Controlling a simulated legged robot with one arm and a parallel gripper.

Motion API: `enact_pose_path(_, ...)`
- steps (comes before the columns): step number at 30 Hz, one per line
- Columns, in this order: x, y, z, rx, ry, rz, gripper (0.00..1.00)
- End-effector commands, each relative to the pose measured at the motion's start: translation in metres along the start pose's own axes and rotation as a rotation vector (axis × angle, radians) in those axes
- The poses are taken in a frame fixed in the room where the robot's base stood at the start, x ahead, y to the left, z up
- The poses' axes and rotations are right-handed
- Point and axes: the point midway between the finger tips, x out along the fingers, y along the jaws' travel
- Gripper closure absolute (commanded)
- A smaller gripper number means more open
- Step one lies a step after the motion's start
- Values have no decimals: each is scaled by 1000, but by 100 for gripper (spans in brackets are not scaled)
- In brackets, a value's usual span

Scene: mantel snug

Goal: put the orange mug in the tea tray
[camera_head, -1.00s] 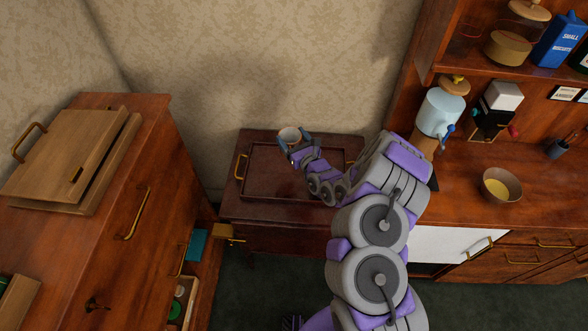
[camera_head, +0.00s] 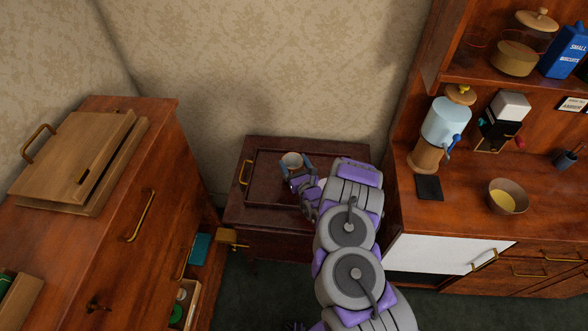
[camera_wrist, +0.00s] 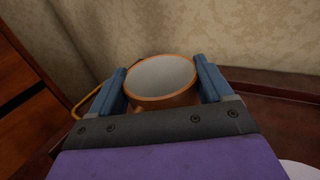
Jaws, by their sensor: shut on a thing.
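The orange mug (camera_wrist: 161,82), white inside, is upright between the two blue fingers of my gripper (camera_wrist: 163,88) in the wrist view. My gripper is shut on it. In the head view the mug (camera_head: 292,161) shows small, with my gripper (camera_head: 296,164) around it, over the tea tray (camera_head: 252,191). The tea tray is dark brown wood with a brass handle at its left end. It lies on a low wooden cabinet against the wall. My arm covers its right part. I cannot tell whether the mug's base touches the tray.
A tall cabinet (camera_head: 150,190) with wooden boards (camera_head: 75,160) on top stands at the left. At the right, a counter (camera_head: 440,215) holds a grinder (camera_head: 440,130), a dark mat (camera_head: 429,188) and a bowl (camera_head: 506,197). The tray's left part is bare.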

Motion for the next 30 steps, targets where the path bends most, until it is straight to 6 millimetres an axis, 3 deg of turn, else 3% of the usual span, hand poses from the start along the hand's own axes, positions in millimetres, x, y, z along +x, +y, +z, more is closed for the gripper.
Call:
enact_pose_path(5,0,2,-24,-2,1,3,72)
enact_pose_path(19,0,0,-29,0,-1,1,72)
enact_pose_path(20,0,0,-29,0,-1,1,19)
enact_pose_path(26,0,0,-28,0,0,1,0)
enact_pose_path(30,0,0,-28,0,1,1,0)
